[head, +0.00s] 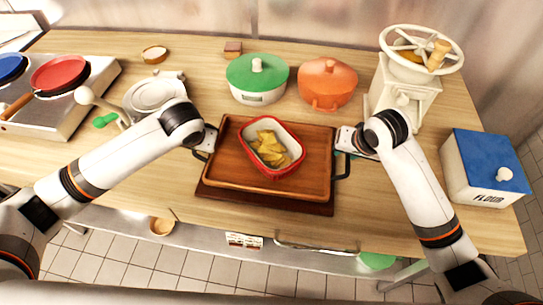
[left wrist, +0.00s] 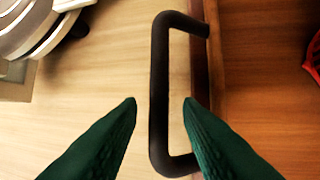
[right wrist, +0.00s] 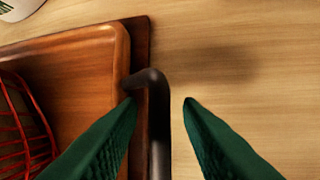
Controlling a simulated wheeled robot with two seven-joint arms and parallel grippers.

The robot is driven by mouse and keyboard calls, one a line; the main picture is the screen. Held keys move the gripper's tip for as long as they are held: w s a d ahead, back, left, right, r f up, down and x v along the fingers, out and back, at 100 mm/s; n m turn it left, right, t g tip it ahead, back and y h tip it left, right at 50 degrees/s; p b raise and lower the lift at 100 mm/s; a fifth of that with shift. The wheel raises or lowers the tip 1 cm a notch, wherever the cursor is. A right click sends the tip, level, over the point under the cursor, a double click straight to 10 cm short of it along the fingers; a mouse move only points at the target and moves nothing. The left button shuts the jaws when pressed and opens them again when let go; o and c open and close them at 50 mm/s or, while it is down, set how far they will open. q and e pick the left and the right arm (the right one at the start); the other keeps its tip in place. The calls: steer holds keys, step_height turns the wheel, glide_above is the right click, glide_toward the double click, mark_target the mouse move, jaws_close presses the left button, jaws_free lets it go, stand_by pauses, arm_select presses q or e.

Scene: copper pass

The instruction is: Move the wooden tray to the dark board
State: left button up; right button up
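The wooden tray (head: 222,170) lies over the dark board (head: 262,201), which shows along its front edge and lower left. It seems to rest on the board. The tray carries a red dish (head: 294,168) of yellow pieces. Dark handles stick out at both ends. My left gripper (head: 207,140) is open, with the left handle (left wrist: 160,95) between its fingertips and a gap on either side. My right gripper (head: 347,142) is open, with the right handle (right wrist: 158,110) between its fingers, close to one finger. The dark board also shows in the right wrist view (right wrist: 142,40).
A green pot (head: 257,75) and an orange pot (head: 327,82) stand behind the tray. A white grinder (head: 405,95) and a blue-lidded flour box (head: 470,180) stand right. A scale (head: 155,93) and a stove with pans (head: 58,75) are left. The counter's front edge is close.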

steer(key=shift+s+r, duration=0.1)
steer(key=shift+r, duration=0.15)
arm_select(q)
steer(key=v, duration=1.1)
steer(key=shift+s+r, duration=0.15)
arm_select(e)
steer(key=v, duration=1.1)
steer(key=shift+r, duration=0.2)
steer(key=shift+s+d, duration=0.1)
